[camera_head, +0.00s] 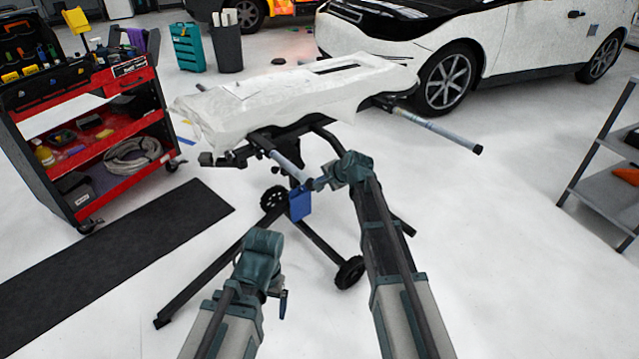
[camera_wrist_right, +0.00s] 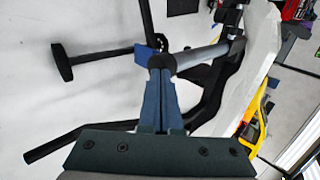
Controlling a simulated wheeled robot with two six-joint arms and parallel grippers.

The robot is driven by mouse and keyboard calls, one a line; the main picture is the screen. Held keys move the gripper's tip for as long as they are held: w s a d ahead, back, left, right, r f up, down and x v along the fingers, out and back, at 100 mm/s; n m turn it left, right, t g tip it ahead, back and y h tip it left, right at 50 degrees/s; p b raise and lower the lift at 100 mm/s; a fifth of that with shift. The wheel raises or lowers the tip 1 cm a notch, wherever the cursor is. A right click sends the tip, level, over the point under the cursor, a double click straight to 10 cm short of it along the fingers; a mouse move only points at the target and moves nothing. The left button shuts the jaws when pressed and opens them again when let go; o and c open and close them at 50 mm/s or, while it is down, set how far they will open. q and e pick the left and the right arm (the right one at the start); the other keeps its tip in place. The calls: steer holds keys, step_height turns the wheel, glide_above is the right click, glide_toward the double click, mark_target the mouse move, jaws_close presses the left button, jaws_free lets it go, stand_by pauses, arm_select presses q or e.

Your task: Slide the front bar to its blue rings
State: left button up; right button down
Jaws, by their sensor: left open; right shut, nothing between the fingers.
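The front bar (camera_head: 286,164) is a grey tube sticking out toward me from under the white-covered stand. My right gripper (camera_head: 314,184) is shut and empty at the near end of this bar. In the right wrist view, the shut fingertips (camera_wrist_right: 159,64) are against or just beside the end of the bar (camera_wrist_right: 202,56); I cannot tell whether they touch. My left gripper (camera_head: 283,303) is low in front of the stand, away from the bar, open and empty. Blue rings cannot be made out on the bar.
A white panel (camera_head: 300,90) lies on the wheeled stand. A second bar (camera_head: 435,125) sticks out to the right. A blue piece (camera_head: 300,204) hangs below the right gripper. A red tool cart (camera_head: 122,130) stands left, a grey shelf (camera_head: 610,180) right.

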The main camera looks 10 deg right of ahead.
arm_select(q)
step_height(320, 180, up, 8)
steer(key=p, duration=0.7)
steer(key=shift+s+d+f, duration=0.15)
steer(key=shift+d+f, duration=0.1)
steer(key=shift+d, duration=0.2)
arm_select(e)
steer(key=s+d+f+v, duration=0.1)
steer(key=v, duration=1.2)
steer(key=shift+s+f, duration=0.3)
steer(key=shift+f, duration=0.15)
steer(key=s+f+m+t+y+b, duration=0.4)
steer(key=f+m+t+b, duration=0.35)
steer(key=m+b, duration=1.25)
arm_select(q)
step_height(320, 180, down, 23)
steer(key=b, duration=0.2)
steer(key=shift+b, duration=0.35)
arm_select(e)
steer(key=shift+n, duration=0.9)
steer(key=x, duration=0.9)
steer(key=f+x, duration=0.1)
steer(key=x, duration=0.4)
steer(key=shift+w+d, duration=0.15)
steer(key=shift+d, duration=0.2)
arm_select(q)
steer(key=shift+f, duration=0.1)
arm_select(e)
steer(key=shift+w, duration=0.1)
